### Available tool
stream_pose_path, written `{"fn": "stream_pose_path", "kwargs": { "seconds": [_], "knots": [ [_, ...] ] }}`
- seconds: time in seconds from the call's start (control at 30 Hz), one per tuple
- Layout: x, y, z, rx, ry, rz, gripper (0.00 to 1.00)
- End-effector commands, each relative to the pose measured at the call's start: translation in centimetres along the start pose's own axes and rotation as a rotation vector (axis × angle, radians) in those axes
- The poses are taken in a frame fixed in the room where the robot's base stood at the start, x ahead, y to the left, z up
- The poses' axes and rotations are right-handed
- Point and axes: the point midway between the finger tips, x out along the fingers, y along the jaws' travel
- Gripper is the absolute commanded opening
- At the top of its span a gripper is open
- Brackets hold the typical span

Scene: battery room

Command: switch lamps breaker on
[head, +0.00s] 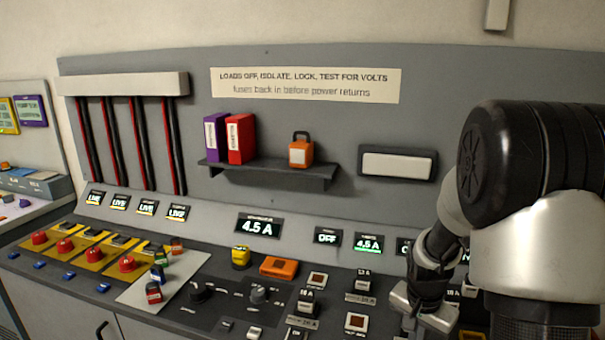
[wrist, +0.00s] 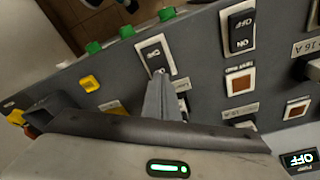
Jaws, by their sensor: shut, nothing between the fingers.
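In the wrist view a black rocker breaker (wrist: 155,54) in a white frame shows the word OFF on its far part. My gripper (wrist: 162,78) is shut and empty, its fingertips over the near end of this rocker. I cannot tell whether they touch it. A label beside the fingers is partly covered and its name is unreadable, so I cannot confirm which breaker is the lamps one. A second rocker (wrist: 241,30) to the right shows OFF and ON. In the head view my gripper (head: 428,312) is low over the right part of the console, hiding switches there.
In the wrist view, green buttons (wrist: 127,31) line the panel edge and a yellow button (wrist: 90,83) sits left of the fingers. A display (wrist: 299,160) reads OFF. In the head view, a shelf (head: 270,172) holds binders and an orange padlock (head: 300,152).

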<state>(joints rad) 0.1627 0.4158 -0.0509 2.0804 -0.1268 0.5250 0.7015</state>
Motion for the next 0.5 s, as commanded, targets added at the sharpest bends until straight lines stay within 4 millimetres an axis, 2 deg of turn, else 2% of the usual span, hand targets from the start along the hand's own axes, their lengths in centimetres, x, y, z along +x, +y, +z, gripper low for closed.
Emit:
{"fn": "stream_pose_path", "kwargs": {
  "seconds": [0.5],
  "knots": [
    [0.65,0.0,0.11,0.0,0.0,0.0,0.0]
  ]
}}
